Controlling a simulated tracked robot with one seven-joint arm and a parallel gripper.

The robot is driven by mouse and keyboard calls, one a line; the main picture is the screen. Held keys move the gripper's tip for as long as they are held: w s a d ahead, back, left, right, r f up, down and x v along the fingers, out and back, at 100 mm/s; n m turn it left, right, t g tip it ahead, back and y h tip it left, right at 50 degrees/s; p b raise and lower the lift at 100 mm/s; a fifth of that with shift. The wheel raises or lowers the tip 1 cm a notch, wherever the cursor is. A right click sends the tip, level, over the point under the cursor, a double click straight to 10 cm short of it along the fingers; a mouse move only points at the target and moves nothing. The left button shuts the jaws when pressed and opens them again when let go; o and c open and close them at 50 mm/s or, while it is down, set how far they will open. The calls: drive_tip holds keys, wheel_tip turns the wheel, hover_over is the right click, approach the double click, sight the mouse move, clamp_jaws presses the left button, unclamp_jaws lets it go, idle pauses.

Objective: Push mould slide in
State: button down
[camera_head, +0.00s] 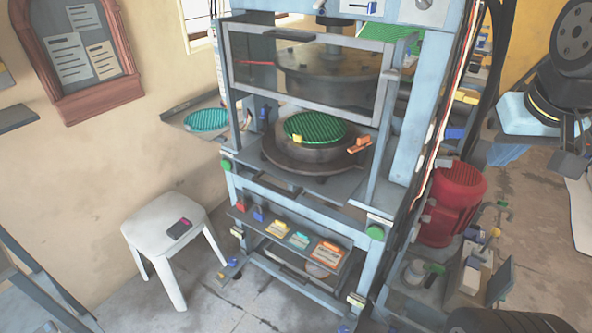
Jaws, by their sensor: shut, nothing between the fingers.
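The press (400,130) stands in the middle, a pale blue-grey frame. Its mould slide (310,160) is a round dark metal base on the press bed, under the raised upper platen (325,75). A green ribbed disc (316,127) lies on top of it, with a small yellow piece at its front edge. An orange handle-like piece (358,145) is at its right. How far in the slide sits I cannot tell. My gripper (572,160) is at the far right, dark, shut and empty, well apart from the slide.
A framed guard (385,100) crosses in front of the platen. A white stool (170,222) stands at left. A red motor (452,205) stands right of the press.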

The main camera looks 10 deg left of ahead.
drive_tip(key=w+a+f+n+g+h, duration=0.2)
drive_tip(key=w+f+n+g+h, duration=0.15)
drive_tip(key=f+n, duration=0.2)
drive_tip(key=n+t+y, duration=0.2)
drive_tip(key=n+t, duration=1.4)
drive_tip(key=n, duration=1.3)
approach(292, 170)
drive_tip(key=shift+m+h, duration=0.25)
drive_tip(key=w, duration=0.6)
drive_tip(key=shift+w+d+f, duration=0.2)
drive_tip(key=shift+w+d, duration=0.05)
drive_tip(key=shift+d, duration=0.05)
